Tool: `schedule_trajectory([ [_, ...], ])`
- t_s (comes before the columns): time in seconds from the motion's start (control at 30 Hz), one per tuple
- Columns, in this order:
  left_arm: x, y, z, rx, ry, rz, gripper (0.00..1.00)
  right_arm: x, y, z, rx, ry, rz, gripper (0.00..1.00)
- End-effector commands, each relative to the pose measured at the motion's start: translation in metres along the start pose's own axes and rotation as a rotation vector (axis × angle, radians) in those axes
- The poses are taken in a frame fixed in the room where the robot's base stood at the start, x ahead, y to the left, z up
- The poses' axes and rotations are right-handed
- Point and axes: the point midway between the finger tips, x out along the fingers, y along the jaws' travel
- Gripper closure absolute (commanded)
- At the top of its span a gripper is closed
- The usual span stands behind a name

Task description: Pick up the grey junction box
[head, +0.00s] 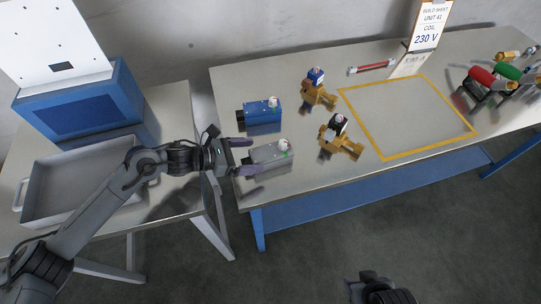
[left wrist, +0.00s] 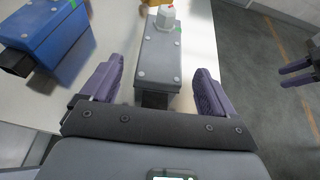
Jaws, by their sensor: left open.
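The grey junction box (head: 266,154) lies near the left end of the workbench, with a pale round knob and a green mark on top. In the left wrist view the box (left wrist: 160,58) points lengthwise away from the gripper, its dark end piece nearest. My left gripper (head: 246,157) is open at the near end of the box. Its purple fingers (left wrist: 156,86) stand on both sides of that end, with gaps visible. My right gripper (left wrist: 297,75) shows only partly at the right edge of the left wrist view; its opening is unclear.
A blue box (head: 263,111) of similar shape lies just behind the grey one. Two brass valves (head: 318,95) (head: 341,146) stand to the right. A yellow-outlined area (head: 410,115) is clear. A grey tray (head: 75,180) sits on the left table; a gap separates the tables.

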Motion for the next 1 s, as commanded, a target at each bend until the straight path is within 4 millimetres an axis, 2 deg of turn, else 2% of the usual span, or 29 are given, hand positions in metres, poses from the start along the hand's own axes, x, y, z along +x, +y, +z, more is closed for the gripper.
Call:
schedule_trajectory([
  [0.33,0.042,0.000,0.001,-0.001,-0.002,-0.001,0.12,0.003,0.000,0.000,-0.001,0.002,0.000,0.57],
  [0.7,0.049,0.000,0.001,0.000,0.000,-0.001,0.13,0.004,0.000,0.000,-0.001,0.003,0.001,0.57],
  [1.0,0.049,0.000,0.001,0.000,0.000,-0.001,0.59,0.004,0.000,0.000,-0.001,0.003,0.000,0.57],
])
